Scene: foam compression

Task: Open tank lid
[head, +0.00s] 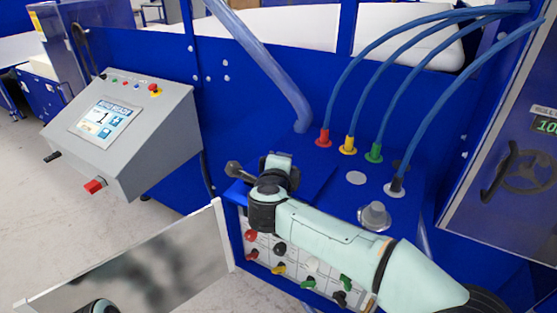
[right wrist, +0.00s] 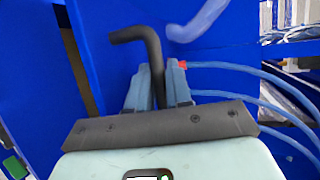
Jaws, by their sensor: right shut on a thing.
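The tank lid looks like a flat blue panel (head: 316,178) on the blue machine top, lying level beside my right gripper; its edges are hard to tell. A dark bent handle (right wrist: 152,42) stands up between the fingers of my right gripper (right wrist: 158,82) in the right wrist view. The right gripper is shut on this handle. In the head view, the right gripper (head: 246,176) is partly hidden by its wrist, and my right arm crosses the lower right. My left gripper is out of view; only a bit of my arm shows at the bottom left.
Blue hoses run to red (head: 323,138), yellow (head: 347,145) and green (head: 374,152) fittings behind my right arm. A grey control console (head: 125,130) stands at the left. A white-edged panel (head: 130,266) is at lower left. A cabinet (head: 510,170) bounds the right side.

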